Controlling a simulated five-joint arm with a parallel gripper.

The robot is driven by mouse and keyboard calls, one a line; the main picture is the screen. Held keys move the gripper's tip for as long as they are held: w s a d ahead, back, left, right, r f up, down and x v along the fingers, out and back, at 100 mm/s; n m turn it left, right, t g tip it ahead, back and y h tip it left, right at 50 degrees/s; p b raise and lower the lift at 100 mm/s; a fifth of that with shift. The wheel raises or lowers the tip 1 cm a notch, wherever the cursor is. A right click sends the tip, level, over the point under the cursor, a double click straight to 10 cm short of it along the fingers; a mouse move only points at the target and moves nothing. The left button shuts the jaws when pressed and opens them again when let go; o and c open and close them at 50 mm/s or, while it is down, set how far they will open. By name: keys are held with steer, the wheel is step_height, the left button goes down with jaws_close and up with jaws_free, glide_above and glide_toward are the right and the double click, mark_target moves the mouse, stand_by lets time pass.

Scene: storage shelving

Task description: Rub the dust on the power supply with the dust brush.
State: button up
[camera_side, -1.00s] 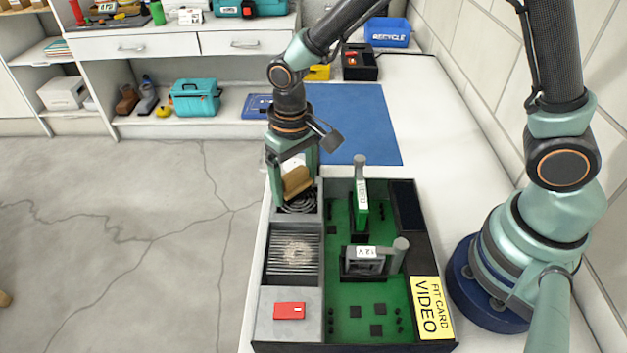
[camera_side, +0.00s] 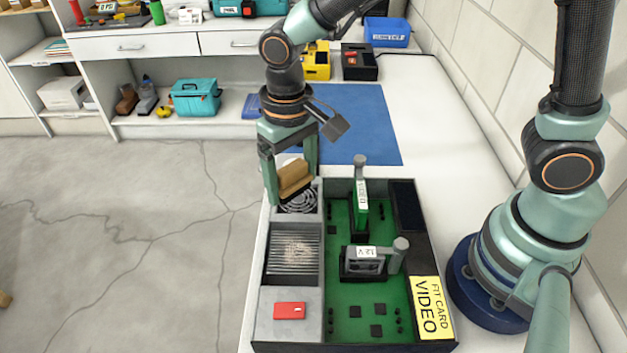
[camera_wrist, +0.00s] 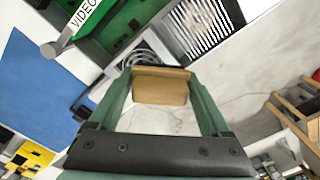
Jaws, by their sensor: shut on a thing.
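My gripper (camera_side: 291,178) is shut on a wooden dust brush (camera_side: 295,176), a tan block between its two green fingers; the brush also shows in the wrist view (camera_wrist: 160,92). The brush is over the far left end of the open black case, at a round fan grille (camera_side: 298,201) in a grey housing. I cannot tell whether it touches the grille. Nearer in the case is a grey finned block (camera_side: 282,256) with a pale brownish dust patch (camera_side: 297,249) on its fins. Which part is the power supply is not clear, and dust on the fan housing is not discernible.
The case (camera_side: 432,262) also holds a green board (camera_side: 343,290) with an upright card (camera_side: 362,205) and a grey part labelled 12V (camera_side: 365,262). A red item (camera_side: 289,311) lies on its near left cover. A blue mat (camera_side: 360,125) lies behind, and the white bench (camera_side: 440,150) is clear at right.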

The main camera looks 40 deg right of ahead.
steer(key=shift+r, duration=1.4)
